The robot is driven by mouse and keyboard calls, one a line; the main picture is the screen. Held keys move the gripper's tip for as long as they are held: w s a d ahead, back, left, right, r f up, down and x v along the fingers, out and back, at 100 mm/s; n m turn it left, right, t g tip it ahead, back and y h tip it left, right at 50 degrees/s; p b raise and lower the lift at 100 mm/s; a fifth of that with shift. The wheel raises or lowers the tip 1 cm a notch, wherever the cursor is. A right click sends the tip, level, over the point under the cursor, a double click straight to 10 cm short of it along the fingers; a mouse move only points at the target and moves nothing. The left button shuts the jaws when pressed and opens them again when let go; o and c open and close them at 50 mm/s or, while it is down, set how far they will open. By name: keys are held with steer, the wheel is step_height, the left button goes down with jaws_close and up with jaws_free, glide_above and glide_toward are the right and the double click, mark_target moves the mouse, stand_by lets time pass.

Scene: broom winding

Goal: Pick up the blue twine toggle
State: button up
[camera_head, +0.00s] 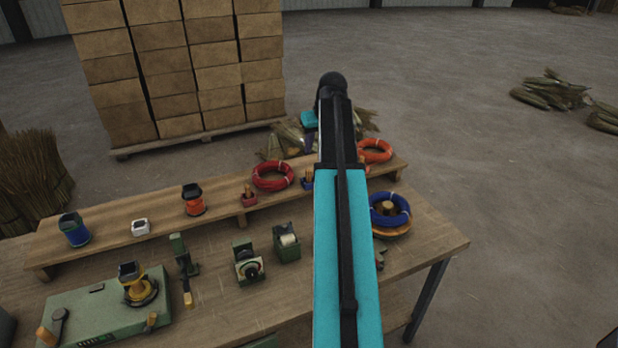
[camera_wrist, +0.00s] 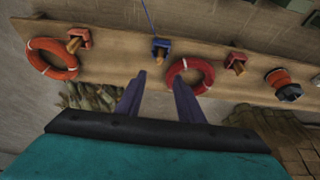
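The blue twine toggle (camera_wrist: 160,48) sits on the wooden shelf board in the wrist view, with a thin blue strand running up from it. It also shows in the head view (camera_head: 307,183), just left of my arm and partly hidden by it. My gripper (camera_wrist: 161,77) is open and empty in the wrist view. Its two fingers are apart, with the toggle just beyond the fingertips and roughly between them. I see no contact.
A red ring (camera_wrist: 191,76) lies close to the right fingertip, and an orange ring (camera_wrist: 52,59) lies farther left. A blue ring (camera_head: 390,209), green machines (camera_head: 285,243) and stacked boxes (camera_head: 180,65) are nearby.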

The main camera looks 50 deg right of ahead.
steer(key=shift+w+f, duration=0.1)
steer(key=p, duration=0.2)
glide_above(309, 170)
steer(key=s+a, duration=0.1)
steer(key=s, duration=0.2)
step_height(309, 170, down, 8)
steer(key=shift+a, duration=0.15)
steer(key=shift+w+p, duration=0.15)
steer(key=shift+p, duration=0.25)
steer(key=shift+p+x, duration=0.65)
steer(key=shift+x, duration=0.15)
steer(key=shift+p+x, duration=0.65)
steer(key=shift+x, duration=1.05)
jaws_close()
